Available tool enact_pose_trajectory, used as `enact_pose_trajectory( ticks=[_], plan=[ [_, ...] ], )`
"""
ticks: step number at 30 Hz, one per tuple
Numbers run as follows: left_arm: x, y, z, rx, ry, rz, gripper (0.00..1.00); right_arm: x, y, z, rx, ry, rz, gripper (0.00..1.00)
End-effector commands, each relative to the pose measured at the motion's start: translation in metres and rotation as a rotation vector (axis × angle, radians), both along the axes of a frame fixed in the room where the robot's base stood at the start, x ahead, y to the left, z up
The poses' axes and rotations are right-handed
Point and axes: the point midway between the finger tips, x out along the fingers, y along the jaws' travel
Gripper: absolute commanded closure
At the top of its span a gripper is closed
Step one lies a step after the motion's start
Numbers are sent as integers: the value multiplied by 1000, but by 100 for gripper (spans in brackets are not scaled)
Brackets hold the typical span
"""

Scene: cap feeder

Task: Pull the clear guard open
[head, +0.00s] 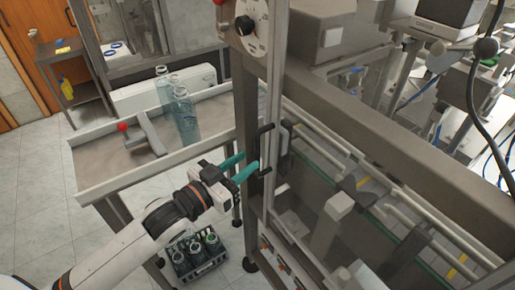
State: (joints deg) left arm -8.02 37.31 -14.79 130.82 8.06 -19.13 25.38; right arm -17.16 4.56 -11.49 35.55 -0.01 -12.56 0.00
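The clear guard (310,185) is a see-through panel in a metal frame on the machine at the right. It looks closed. Its black handle (262,150) is upright on the frame's left edge. My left gripper (252,160) reaches in from the left, with its two teal fingers apart. Their tips are right at the lower part of the handle. I cannot tell whether the handle lies between them or whether they touch it. My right gripper is not in view.
A metal side table (100,157) at the left holds clear bottles (185,118) and a grey tool with a red knob (123,127). A crate of bottles (197,258) stands on the floor below. A machine post (246,100) rises beside the handle.

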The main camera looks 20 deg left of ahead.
Motion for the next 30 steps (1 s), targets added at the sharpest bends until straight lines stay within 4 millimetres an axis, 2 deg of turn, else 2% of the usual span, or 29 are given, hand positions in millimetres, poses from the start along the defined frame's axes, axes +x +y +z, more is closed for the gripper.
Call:
enact_pose_trajectory(
  ticks=[3,9,20,21,27,30],
  plan=[
    [19,-10,4,0,-2,0,69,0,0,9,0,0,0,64],
    [39,-20,2,0,-1,1,69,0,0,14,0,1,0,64],
    [44,-23,0,1,0,0,69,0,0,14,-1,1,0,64],
    [44,-23,0,1,0,0,71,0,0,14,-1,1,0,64],
    [44,-22,0,1,0,0,100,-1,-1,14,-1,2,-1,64],
    [44,-22,0,1,0,0,100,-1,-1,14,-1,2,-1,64]
  ],
)
